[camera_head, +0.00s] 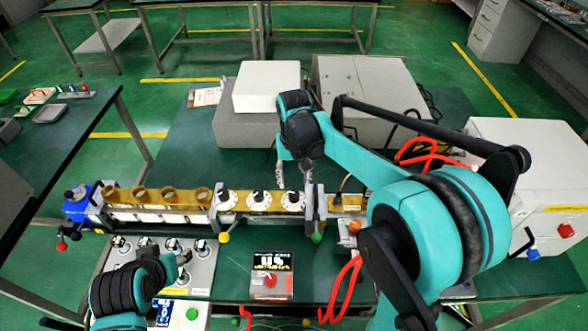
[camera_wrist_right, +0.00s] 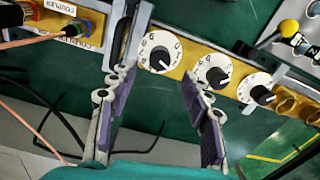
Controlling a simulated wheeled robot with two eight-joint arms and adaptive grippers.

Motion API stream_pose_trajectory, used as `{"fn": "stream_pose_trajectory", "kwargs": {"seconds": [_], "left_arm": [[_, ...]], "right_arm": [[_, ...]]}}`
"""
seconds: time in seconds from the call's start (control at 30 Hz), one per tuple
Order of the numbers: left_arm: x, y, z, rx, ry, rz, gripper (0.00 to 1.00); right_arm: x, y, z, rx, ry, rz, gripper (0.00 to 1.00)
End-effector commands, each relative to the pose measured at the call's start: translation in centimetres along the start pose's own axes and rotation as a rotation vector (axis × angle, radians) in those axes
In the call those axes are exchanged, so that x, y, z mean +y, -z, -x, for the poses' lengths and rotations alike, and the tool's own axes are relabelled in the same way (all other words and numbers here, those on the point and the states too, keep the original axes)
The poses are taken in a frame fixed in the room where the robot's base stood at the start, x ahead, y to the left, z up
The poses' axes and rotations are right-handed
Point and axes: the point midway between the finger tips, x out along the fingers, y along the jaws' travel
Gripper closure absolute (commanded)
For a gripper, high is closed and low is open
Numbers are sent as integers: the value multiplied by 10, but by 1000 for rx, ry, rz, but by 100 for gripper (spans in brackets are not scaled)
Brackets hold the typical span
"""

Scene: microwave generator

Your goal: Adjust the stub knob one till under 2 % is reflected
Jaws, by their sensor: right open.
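Three white numbered dials with black knobs sit in a row on the brass waveguide: a left one (camera_head: 228,198), a middle one (camera_head: 261,199) and a right one (camera_head: 293,199). No label shows which is stub knob one. My right gripper (camera_head: 293,176) is open and empty, just behind the right dial. In the right wrist view its fingers (camera_wrist_right: 156,73) straddle the line to that same dial (camera_wrist_right: 160,53), apart from its knob. A meter (camera_head: 271,264) with a lit screen stands in front; its digits are too small to read. My left gripper (camera_head: 182,263) is partly seen, lower left.
Brass cylinders (camera_head: 172,197) continue the waveguide to the left. A panel of black knobs (camera_head: 205,266) lies in front of it. White and grey boxes (camera_head: 265,85) stand behind. A white cabinet (camera_head: 535,150) and red cables (camera_head: 430,150) are at the right.

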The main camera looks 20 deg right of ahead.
Motion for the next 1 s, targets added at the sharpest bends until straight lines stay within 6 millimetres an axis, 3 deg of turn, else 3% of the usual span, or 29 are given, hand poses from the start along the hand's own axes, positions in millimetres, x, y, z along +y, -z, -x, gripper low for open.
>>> {"fn": "stream_pose_trajectory", "kwargs": {"seconds": [0.1, 0.3, 0.87, 1.0], "left_arm": [[0, 0, 0, 0, 0, 0, 53], [0, 0, 0, 0, 0, 0, 53], [0, 0, 0, 0, 0, 0, 53], [0, 0, 0, 0, 0, 0, 53]], "right_arm": [[0, 0, 23, 0, 0, 0, 51], [0, 0, 42, 0, 0, 0, 51], [0, -1, 45, 2, 0, 0, 51], [5, -14, 51, 42, 8, 9, 51]]}}
